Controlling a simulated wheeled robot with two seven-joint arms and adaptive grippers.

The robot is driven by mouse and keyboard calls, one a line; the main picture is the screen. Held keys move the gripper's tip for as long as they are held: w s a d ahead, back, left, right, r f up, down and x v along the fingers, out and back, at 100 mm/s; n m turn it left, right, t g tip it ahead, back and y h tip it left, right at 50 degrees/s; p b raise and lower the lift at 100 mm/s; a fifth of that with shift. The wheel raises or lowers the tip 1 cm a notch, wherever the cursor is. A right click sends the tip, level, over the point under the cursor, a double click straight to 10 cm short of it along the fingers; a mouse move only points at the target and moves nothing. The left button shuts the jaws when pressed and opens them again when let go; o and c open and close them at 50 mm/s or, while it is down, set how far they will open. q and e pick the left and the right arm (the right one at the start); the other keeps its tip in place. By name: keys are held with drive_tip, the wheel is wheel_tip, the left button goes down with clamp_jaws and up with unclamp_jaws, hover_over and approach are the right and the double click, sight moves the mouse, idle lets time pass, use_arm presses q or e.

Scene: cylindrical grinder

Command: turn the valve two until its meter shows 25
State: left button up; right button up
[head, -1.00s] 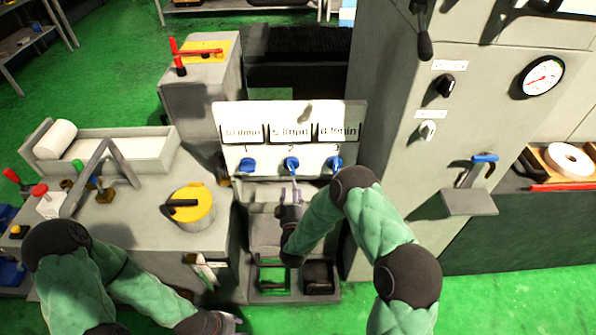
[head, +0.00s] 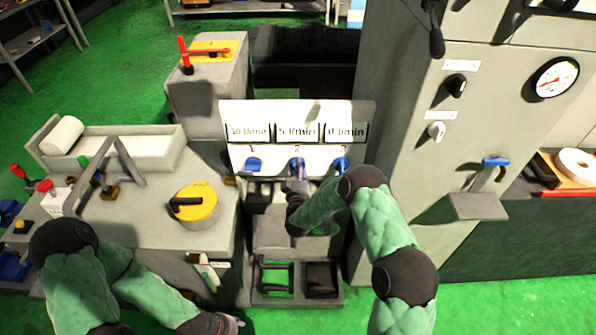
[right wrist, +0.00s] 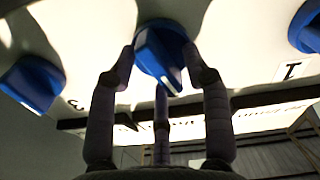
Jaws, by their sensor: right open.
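The valve panel (head: 236,160) has three blue knobs under three white meters. Valve two (head: 296,164) is the middle knob, and its meter (head: 296,132) reads 5 l/min. My right gripper (head: 297,178) is at valve two from below and partly covers it. In the right wrist view valve two (right wrist: 158,50) sits between the spread fingers of my right gripper (right wrist: 160,68), which is open around it. Whether a finger touches it I cannot tell. My left gripper (head: 230,323) is low at the bottom edge, away from the panel; its fingers are unclear.
Valve one (head: 253,164) and valve three (head: 341,164) flank valve two closely. Valve three's meter (head: 346,132) reads 0 l/min. A grey cabinet (head: 410,180) stands right of the panel, and a machine table with a yellow round cap (head: 200,207) stands left.

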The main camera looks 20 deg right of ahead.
clamp_jaws()
drive_tip(key=shift+n, duration=0.3)
drive_tip(key=n+b, duration=0.1)
drive_tip(key=n, duration=0.1)
drive_tip(key=shift+a+r+n, duration=0.1)
drive_tip(key=shift+n, duration=0.3)
drive_tip(key=n, duration=0.2)
drive_tip(key=shift+w+a+n, duration=0.1)
drive_tip(key=shift+n, duration=0.3)
drive_tip(key=n+b, duration=0.1)
drive_tip(key=n, duration=0.2)
drive_tip(key=shift+a, duration=0.1)
drive_tip(key=shift+a+n, duration=0.1)
drive_tip(key=shift+n, duration=1.6)
